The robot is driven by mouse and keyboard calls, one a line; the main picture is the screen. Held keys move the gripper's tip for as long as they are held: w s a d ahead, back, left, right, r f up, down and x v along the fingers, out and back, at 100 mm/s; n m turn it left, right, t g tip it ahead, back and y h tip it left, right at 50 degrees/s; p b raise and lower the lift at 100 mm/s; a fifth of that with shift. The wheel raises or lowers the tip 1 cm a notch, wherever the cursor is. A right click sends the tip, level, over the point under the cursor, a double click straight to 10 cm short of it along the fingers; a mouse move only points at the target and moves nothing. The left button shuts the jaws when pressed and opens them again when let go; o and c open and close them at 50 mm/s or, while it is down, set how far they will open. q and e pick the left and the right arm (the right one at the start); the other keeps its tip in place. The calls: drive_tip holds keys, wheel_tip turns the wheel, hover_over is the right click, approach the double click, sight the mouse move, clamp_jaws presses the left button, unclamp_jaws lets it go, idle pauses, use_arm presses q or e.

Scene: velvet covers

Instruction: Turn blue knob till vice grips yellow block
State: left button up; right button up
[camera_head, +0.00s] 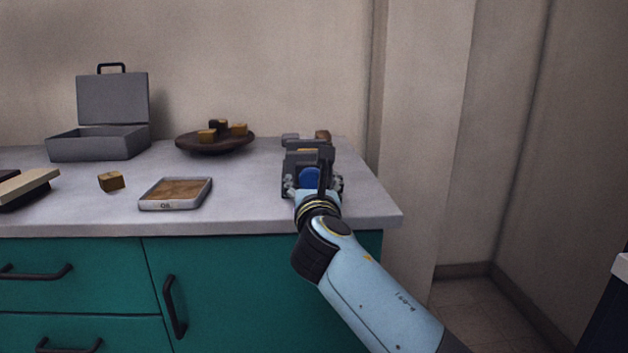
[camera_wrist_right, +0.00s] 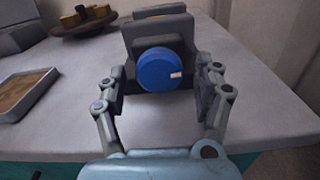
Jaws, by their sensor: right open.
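The dark grey vice (camera_head: 297,158) stands near the right end of the counter. Its round blue knob (camera_head: 309,176) faces me and is partly covered by my right gripper (camera_head: 313,187). In the right wrist view the blue knob (camera_wrist_right: 158,70) shows whole, with a small pale mark on its right side. There my right gripper (camera_wrist_right: 161,92) is open, with one finger on each side of the knob and gaps to it. My left gripper is out of view.
A shallow tray (camera_head: 148,206) with a brown inside lies left of the vice. Behind are a brown dish (camera_head: 215,148) holding several small blocks and an open grey case (camera_head: 98,143). The counter (camera_head: 245,200) is clear between tray and vice.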

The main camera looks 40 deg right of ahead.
drive_tip(key=shift+w+d, duration=0.1)
drive_tip(key=c, duration=1.2)
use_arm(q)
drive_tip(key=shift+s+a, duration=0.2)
